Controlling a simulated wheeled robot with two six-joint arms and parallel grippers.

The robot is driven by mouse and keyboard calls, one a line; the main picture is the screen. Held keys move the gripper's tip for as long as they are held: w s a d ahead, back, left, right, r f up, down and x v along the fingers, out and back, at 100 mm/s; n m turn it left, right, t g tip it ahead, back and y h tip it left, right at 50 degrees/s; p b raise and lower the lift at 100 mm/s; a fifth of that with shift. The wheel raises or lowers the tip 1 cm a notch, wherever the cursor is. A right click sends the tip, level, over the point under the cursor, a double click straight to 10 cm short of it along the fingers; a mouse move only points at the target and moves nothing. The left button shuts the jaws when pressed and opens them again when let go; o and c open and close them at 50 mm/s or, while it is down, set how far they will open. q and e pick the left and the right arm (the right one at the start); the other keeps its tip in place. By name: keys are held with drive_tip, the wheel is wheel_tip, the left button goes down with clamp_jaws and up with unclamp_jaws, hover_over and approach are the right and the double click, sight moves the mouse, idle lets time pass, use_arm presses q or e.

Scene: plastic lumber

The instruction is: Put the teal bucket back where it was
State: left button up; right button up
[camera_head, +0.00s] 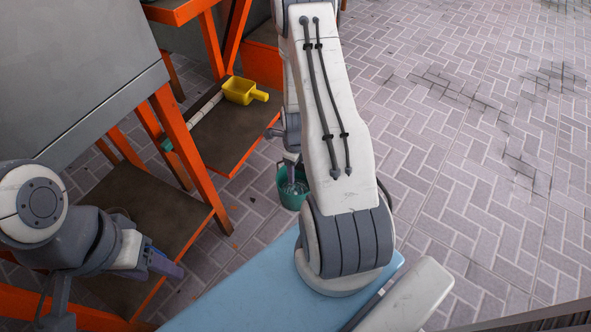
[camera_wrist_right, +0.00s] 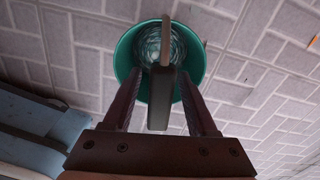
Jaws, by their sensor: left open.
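The teal bucket (camera_head: 291,194) shows in the head view beside my right arm, low over the paving. Its open mouth (camera_wrist_right: 190,78) fills the upper middle of the right wrist view. The bucket's dark handle (camera_wrist_right: 162,98) lies between the two fingers of my right gripper (camera_wrist_right: 160,84). Gaps show on both sides of the handle, but I cannot tell whether the fingers touch it lower down. I cannot tell whether the bucket stands on the floor or hangs. My left gripper (camera_head: 165,262) is open and empty at the lower left, over an orange-framed shelf.
A yellow scoop (camera_head: 240,90) and a white rod (camera_head: 205,107) lie on a low brown shelf (camera_head: 228,140) of an orange frame. A large grey panel (camera_head: 75,65) stands at the upper left. The brick paving (camera_head: 470,150) on the right is clear.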

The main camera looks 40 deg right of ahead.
drive_tip(key=shift+r, duration=0.1)
wheel_tip(320, 180, up, 12)
drive_tip(key=p, duration=0.8)
drive_tip(key=shift+r, duration=0.1)
